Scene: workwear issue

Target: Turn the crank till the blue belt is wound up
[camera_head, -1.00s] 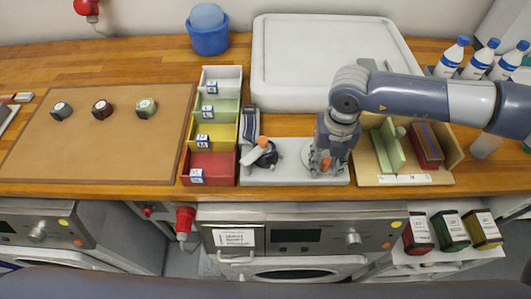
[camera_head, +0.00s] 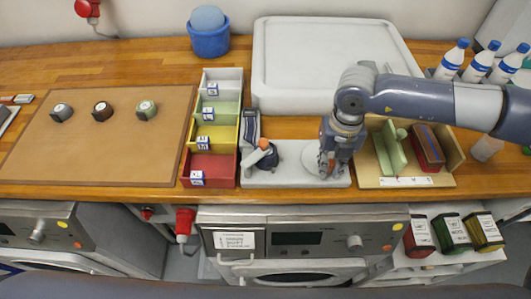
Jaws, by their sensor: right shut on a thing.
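A grey winder base (camera_head: 270,180) stands at the front edge of the wooden worktop. On its left part sits a dark blue roll (camera_head: 268,160) with an orange and white piece across its top. A strip with blue edges (camera_head: 250,127) lies behind it; I cannot tell whether it is the belt's loose end. On the right part of the base is a pale round disc (camera_head: 311,158). My right gripper (camera_head: 328,168) points down over this disc, shut on what seems to be the crank handle, which its fingers hide. My left gripper is not in view.
Left of the winder is a row of coloured bins (camera_head: 210,168). Close on the right is a wooden tray (camera_head: 405,182) with green and dark red pieces. A large white lidded box (camera_head: 330,60) stands behind. A brown mat (camera_head: 95,145) lies at the left.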

